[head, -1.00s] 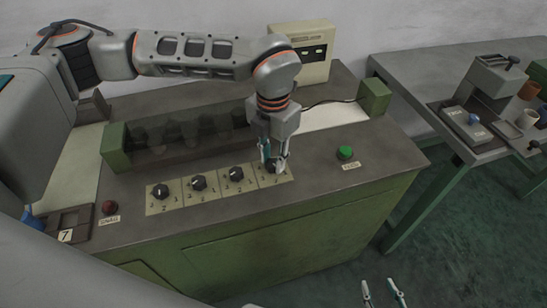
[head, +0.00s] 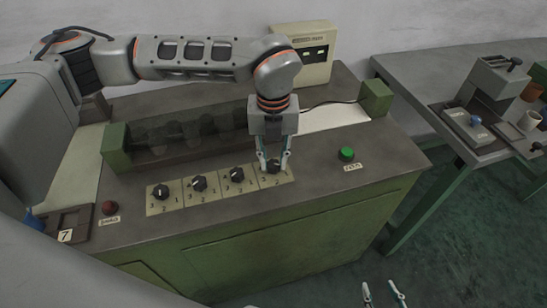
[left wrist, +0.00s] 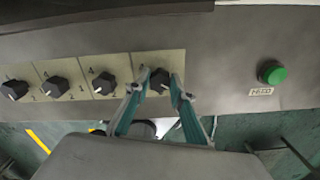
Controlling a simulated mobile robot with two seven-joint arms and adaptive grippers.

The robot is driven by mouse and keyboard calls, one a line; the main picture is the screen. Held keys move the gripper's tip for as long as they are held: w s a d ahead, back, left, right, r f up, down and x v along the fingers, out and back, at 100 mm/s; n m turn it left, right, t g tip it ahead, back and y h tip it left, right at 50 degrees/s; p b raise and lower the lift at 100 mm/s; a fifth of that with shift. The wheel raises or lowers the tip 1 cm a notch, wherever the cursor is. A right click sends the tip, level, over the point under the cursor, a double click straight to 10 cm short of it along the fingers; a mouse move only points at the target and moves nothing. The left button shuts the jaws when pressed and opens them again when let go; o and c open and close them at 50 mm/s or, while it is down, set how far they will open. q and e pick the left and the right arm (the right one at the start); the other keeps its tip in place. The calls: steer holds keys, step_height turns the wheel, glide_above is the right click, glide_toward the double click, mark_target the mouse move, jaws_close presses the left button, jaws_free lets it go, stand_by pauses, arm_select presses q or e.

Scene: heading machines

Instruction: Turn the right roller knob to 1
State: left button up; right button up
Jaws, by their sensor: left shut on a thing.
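The right roller knob (head: 273,166) is the rightmost of the black knobs in a row on the green machine's top. My left gripper (head: 274,161) points down and is shut on this knob, one finger on each side. The left wrist view also shows the knob (left wrist: 159,77) between the fingertips (left wrist: 160,81). I cannot tell where its pointer stands. My right gripper (head: 382,289) shows only its fingertips at the bottom edge, apart and empty.
Three more knobs (head: 199,184) stand left on their plates. A green button (head: 346,154) is to the right, a red button (head: 109,208) far left. A clear guard (head: 190,131) lies behind the knobs. A second table (head: 430,75) stands at right.

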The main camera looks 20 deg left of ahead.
mark_target(273, 162)
arm_select(q)
steer(key=shift+w+r, duration=0.1)
stand_by(0.4)
steer(key=o, duration=1.1)
step_height(273, 162, up, 12)
